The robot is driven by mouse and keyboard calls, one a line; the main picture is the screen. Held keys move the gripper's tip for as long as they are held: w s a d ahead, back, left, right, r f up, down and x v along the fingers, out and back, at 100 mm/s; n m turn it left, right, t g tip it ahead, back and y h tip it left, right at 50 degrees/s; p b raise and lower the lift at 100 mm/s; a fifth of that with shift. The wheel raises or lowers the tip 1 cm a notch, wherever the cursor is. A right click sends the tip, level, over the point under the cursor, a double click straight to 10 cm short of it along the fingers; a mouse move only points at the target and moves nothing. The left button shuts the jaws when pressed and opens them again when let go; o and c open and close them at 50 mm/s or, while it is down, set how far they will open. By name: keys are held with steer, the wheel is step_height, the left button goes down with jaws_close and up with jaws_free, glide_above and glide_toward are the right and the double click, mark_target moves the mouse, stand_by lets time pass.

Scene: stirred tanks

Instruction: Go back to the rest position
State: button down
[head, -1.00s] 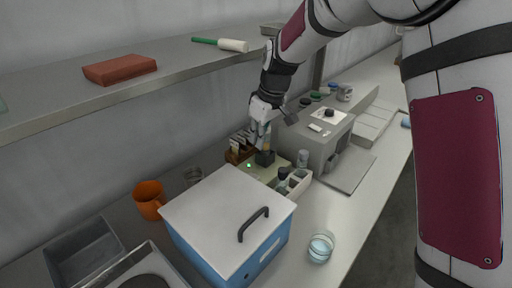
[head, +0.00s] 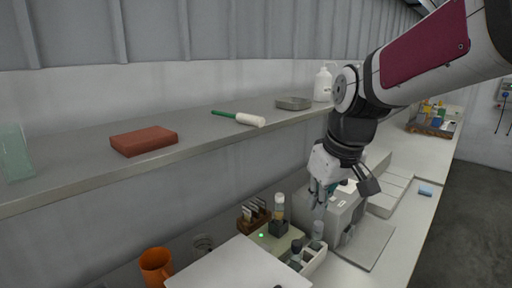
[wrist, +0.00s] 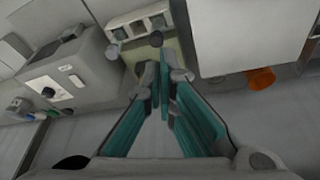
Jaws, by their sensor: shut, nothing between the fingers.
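My gripper (head: 322,197) hangs from the arm above the bench, to the right of a small green-lit device (head: 262,237). Its fingers are closed with nothing between them. In the wrist view the teal-padded fingers (wrist: 163,68) come together near the picture's middle. A vial with tan contents (head: 279,208) stands upright in the dark block (head: 279,229) on the device, apart from the gripper. The gripper partly hides the grey box-shaped instrument (head: 342,218) behind it.
A white rack (head: 314,260) with bottles stands below the gripper. An orange mug (head: 156,266) and a white-lidded box (head: 240,268) are to the left. A shelf (head: 200,140) runs along the wall, holding a brown-red block (head: 143,140) and a white bottle (head: 323,85).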

steer(key=s+d+m, duration=0.2)
steer(key=s+d, duration=0.1)
steer(key=s, duration=0.7)
steer(key=s+d+m+t+h, duration=0.1)
steer(key=s+d+m, duration=0.2)
steer(key=s, duration=0.7)
steer(key=shift+s+d+f+t, duration=0.2)
steer(key=shift+s+d+t, duration=0.1)
steer(key=shift+d, duration=0.1)
